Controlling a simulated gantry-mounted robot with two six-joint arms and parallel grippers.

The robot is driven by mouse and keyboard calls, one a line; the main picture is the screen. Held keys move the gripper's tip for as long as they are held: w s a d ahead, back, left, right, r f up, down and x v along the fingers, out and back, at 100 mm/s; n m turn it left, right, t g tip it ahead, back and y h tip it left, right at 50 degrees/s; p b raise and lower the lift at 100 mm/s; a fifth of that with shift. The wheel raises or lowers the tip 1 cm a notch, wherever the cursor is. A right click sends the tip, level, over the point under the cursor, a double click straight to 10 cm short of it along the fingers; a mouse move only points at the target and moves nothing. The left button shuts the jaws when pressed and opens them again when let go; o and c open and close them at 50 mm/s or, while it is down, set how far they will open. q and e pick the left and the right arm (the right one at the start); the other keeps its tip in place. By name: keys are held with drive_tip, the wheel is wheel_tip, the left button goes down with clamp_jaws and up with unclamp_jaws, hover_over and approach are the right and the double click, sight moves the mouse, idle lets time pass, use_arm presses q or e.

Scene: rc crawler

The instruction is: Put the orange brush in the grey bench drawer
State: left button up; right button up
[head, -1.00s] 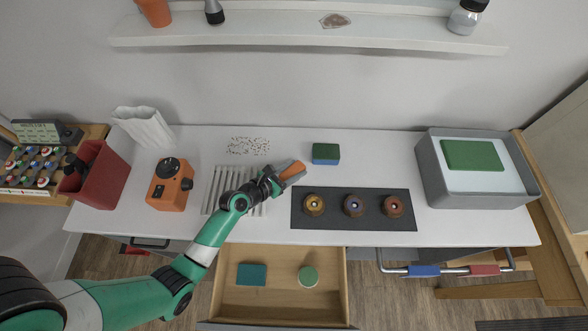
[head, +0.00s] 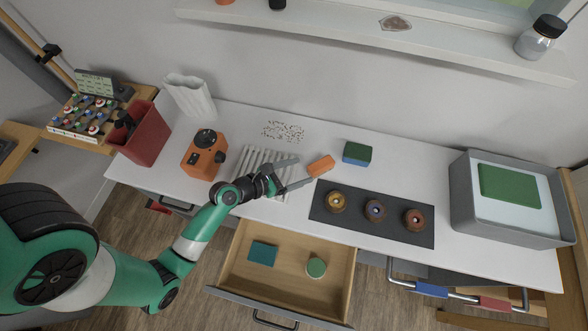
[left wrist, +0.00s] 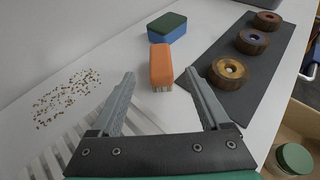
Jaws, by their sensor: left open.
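The orange brush (head: 320,166) lies on the white bench top, just beyond the fingertips of my left gripper (head: 302,172). In the left wrist view the brush (left wrist: 161,65) shows pale bristles below an orange block, ahead of and between the open fingers of the left gripper (left wrist: 160,80). The fingers are apart and empty. The grey bench drawer (head: 283,286) is pulled open below the bench front. It holds a teal block (head: 262,253) and a round green-topped item (head: 316,267). My right gripper is not in view.
A blue and green sponge (head: 357,153) sits behind the brush. A dark mat (head: 330,215) with several wooden rings lies to its right. A white ribbed rack (head: 250,158) lies under the left gripper, with an orange device (head: 204,155) further left. Small crumbs (head: 284,131) lie behind.

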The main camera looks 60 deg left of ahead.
use_arm(q)
drive_tip(key=shift+v, duration=0.95)
drive_tip(key=w+r+m+t, duration=0.3)
drive_tip(key=w+r+m, duration=0.65)
drive_tip(key=r, duration=0.35)
wheel_tip(320, 180, up, 19)
drive_tip(key=m+t+h, duration=0.1)
drive_tip(key=m+t, duration=0.3)
drive_tip(key=m, duration=0.8)
hover_over(318, 167)
drive_tip(key=w+d, duration=0.5)
drive_tip(key=s+d+r+m+t, duration=0.2)
drive_tip(key=r+m, duration=0.3)
drive_tip(key=r, duration=0.5)
drive_tip(key=s+d+r+m+t+h, duration=0.1)
drive_tip(key=s+d+r+m+t, duration=0.1)
drive_tip(key=r, duration=0.7)
drive_tip(key=s+d+r+m+t, duration=0.3)
drive_tip(key=s+d+r+m, duration=0.1)
drive_tip(key=r+m, duration=0.5)
drive_tip(key=shift+s+d+r+h, duration=0.3)
drive_tip(key=shift+s+r+h, duration=0.1)
drive_tip(key=shift+s+r, duration=0.35)
drive_tip(key=shift+w, duration=0.1)
